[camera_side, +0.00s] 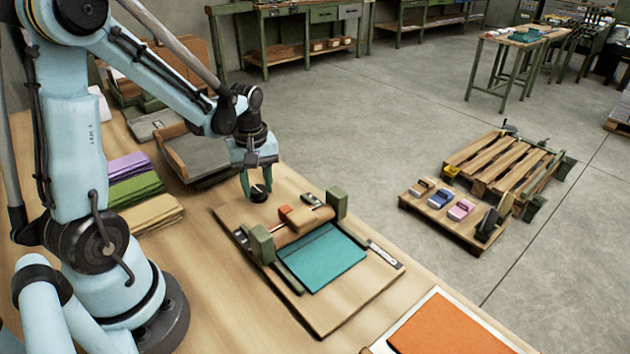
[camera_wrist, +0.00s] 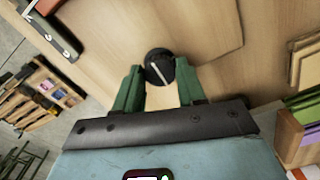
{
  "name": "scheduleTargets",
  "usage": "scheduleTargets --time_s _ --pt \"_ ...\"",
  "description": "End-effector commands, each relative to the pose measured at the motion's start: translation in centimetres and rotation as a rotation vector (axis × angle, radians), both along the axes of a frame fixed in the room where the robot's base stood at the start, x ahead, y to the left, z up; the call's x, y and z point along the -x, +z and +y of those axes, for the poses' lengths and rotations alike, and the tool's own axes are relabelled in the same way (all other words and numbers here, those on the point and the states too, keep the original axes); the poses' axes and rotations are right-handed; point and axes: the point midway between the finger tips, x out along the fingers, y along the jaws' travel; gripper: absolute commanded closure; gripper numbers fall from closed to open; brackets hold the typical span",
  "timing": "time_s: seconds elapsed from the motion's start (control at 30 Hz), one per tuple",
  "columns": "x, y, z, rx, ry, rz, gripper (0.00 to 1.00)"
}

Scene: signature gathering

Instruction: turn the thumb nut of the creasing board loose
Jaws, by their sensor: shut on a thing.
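The creasing board (camera_side: 225,215) is a flat wooden board on the bench, with green end blocks, a bar between them and a teal sheet (camera_side: 325,258) lying on it. The thumb nut (camera_side: 259,195) is a round black knob with a pale line across its top, near the board's far corner. In the wrist view the thumb nut (camera_wrist: 159,66) sits between the green fingertips. My gripper (camera_side: 258,184) points down over it and is shut on it; it also shows in the wrist view (camera_wrist: 160,74). The fingers partly hide the nut's sides.
Purple, green and tan stacks (camera_side: 140,190) lie left of the board, with a grey-topped tray (camera_side: 200,158) behind them. An orange sheet (camera_side: 450,325) lies at the bench's front right. Pallets (camera_side: 500,165) stand on the floor beyond the bench edge. Bare bench lies left of the board.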

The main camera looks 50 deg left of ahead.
Motion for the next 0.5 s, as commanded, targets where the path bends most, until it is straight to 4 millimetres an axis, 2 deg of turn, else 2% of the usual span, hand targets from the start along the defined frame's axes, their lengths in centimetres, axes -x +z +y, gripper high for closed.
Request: scheduleTargets --time_s 0.03,0.07,0.2,0.23,0.5 --pt "-0.01 0.0 0.0 0.001 0.002 -0.001 0.91" --pt "-0.01 0.0 0.0 0.001 0.002 -0.001 0.59" --pt "-0.01 0.0 0.01 0.0 0.001 -0.001 0.37" --pt "-0.01 0.0 0.01 0.0 0.001 -0.001 0.35" --pt "0.0 0.04 0.01 0.0 0.0 0.0 0.35"
